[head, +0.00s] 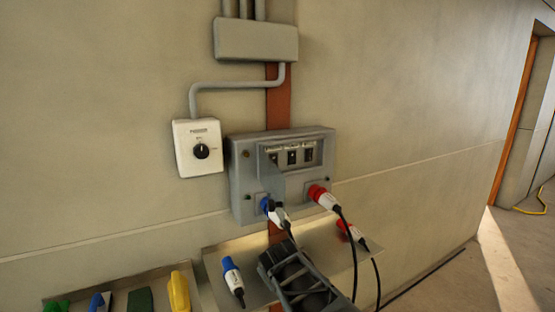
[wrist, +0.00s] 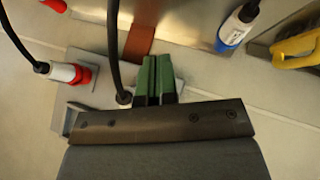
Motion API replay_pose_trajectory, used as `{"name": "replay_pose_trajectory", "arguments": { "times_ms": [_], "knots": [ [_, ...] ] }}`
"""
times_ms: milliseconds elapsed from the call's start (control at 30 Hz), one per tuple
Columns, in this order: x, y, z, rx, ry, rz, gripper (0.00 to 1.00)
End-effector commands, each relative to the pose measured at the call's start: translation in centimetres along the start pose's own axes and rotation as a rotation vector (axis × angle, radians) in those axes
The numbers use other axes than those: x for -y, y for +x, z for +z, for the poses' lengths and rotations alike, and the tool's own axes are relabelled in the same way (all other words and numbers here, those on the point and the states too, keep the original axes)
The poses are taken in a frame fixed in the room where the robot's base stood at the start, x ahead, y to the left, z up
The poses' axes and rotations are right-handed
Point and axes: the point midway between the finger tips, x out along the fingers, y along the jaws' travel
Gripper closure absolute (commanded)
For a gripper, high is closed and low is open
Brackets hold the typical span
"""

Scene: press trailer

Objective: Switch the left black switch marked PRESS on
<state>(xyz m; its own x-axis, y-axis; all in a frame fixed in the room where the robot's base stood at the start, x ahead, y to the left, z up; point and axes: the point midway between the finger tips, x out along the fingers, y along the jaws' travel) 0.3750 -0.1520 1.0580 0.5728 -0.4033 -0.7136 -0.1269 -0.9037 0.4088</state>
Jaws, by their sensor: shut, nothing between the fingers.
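The grey switch panel (head: 240,190) is on the wall in the head view. Three small black switches sit in its recessed window: left (head: 273,158), middle (head: 291,157) and right (head: 309,154). Their labels are too small to read, and the left switch's position is unclear. A grey flap (head: 268,176) stands out in front of the panel's left part, close below the left switch. My gripper (wrist: 158,70) is shut and empty, its green fingers side by side in the wrist view. The wrist view shows no switches. In the head view my dark wrist is low, below the panel; the fingertips are indistinct.
A white box with a black knob (head: 202,151) hangs left of the panel. A blue plug (head: 266,205) and a red plug (head: 322,197) stick out of the panel with trailing cables. A shelf (head: 215,268) below holds a loose blue-and-white connector (head: 232,276).

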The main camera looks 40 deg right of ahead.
Motion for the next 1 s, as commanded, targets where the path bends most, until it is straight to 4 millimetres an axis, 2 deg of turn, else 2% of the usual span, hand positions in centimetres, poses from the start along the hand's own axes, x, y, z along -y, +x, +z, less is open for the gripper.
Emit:
{"name": "replay_pose_trajectory", "arguments": {
  "times_ms": [33, 100, 200, 333, 500, 633, 800, 1000],
  "knots": [
    [-4.9, -0.9, -2.0, -0.059, -0.038, 0.103, 1.00],
    [-8.9, -1.4, -4.1, -0.158, -0.143, 0.208, 1.00],
    [-12.5, -2.6, -7.0, -0.291, -0.314, 0.314, 1.00],
    [-15.6, -4.7, -10.5, -0.455, -0.570, 0.407, 1.00],
    [-16.9, -6.9, -13.0, -0.616, -0.878, 0.441, 1.00],
    [-16.8, -7.8, -13.4, -0.684, -1.024, 0.429, 1.00],
    [-16.6, -8.2, -13.4, -0.722, -1.104, 0.411, 1.00],
    [-16.5, -8.2, -13.4, -0.728, -1.114, 0.408, 1.00]
  ]
}}
